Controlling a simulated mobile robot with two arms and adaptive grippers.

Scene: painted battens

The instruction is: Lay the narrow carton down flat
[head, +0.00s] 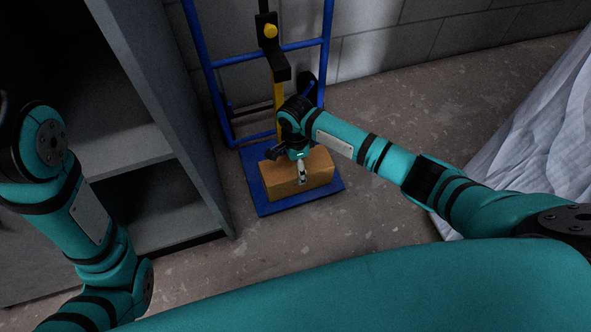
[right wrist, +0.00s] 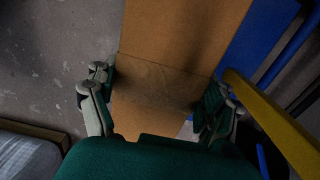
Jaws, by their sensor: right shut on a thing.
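The narrow carton (head: 318,172) is a plain brown box on the blue base plate (head: 262,205) of a blue-framed trolley. Its longer side runs along the plate, and it looks low and lying down. My right gripper (head: 302,176) is over the carton from above, with a finger against its near face. In the right wrist view the carton (right wrist: 180,40) passes between the two fingers of my right gripper (right wrist: 155,105), which is shut on it. The carton's underside and its contact with the plate are hidden. My left arm shows at the left, but its gripper is out of view.
The trolley's blue frame (head: 326,65) and a yellow post (head: 279,95) rise behind the carton. A grey shelf unit (head: 165,100) stands close on the left. White sheeting (head: 530,120) hangs at the right. Bare concrete floor (head: 400,95) lies between.

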